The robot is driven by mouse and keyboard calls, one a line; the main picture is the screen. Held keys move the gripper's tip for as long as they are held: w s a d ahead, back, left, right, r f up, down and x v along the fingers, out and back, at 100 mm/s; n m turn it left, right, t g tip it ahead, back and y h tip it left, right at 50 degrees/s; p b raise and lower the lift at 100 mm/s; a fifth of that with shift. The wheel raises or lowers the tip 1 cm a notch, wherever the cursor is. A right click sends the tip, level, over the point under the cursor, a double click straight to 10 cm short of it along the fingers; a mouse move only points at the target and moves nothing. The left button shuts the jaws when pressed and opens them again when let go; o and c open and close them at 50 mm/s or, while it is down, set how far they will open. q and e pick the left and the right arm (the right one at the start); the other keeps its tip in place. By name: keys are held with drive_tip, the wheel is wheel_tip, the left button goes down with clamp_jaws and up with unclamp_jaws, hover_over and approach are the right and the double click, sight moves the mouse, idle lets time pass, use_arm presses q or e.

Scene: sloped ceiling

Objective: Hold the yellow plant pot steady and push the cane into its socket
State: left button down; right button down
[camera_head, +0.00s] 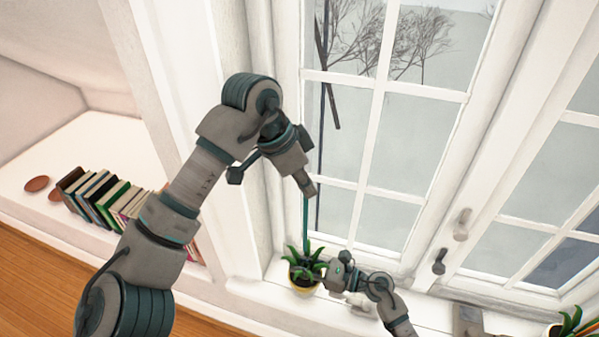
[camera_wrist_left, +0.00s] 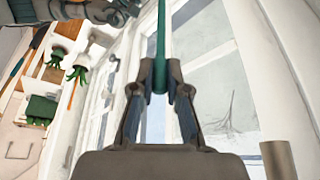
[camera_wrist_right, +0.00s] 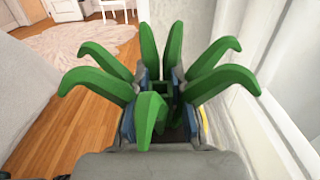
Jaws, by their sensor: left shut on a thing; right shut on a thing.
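The yellow plant pot (camera_head: 304,289) stands on the white window sill with a green plant (camera_head: 297,262) in it. My right gripper (camera_head: 328,276) is shut on the pot from the right. In the right wrist view, a square green socket (camera_wrist_right: 163,88) shows among the leaves, and I see no cane in it. The pot's yellow edge (camera_wrist_right: 204,122) shows there too. My left gripper (camera_head: 307,190) is shut on the teal cane (camera_head: 305,222), above the pot. The cane also shows between the fingers in the left wrist view (camera_wrist_left: 160,45). In the head view its lower end meets the leaves; the exact gap is unclear.
The window (camera_head: 410,130) stands close behind both arms, with handles (camera_head: 440,262) at its right. Several books (camera_head: 100,198) stand on the ledge at the left. Another plant (camera_head: 570,322) is at the lower right. The sill (camera_head: 255,290) left of the pot is clear.

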use_arm(q)
wheel_tip(320, 180, down, 6)
drive_tip(key=a, duration=0.1)
idle(0.8)
drive_tip(key=shift+s+d, duration=0.1)
idle(0.5)
drive_tip(key=shift+f, duration=2.7)
idle(0.6)
drive_tip(key=c, duration=1.1)
unclamp_jaws()
drive_tip(key=v, duration=1.1)
drive_tip(key=shift+a+r, duration=0.25)
drive_tip(key=shift+r, duration=0.05)
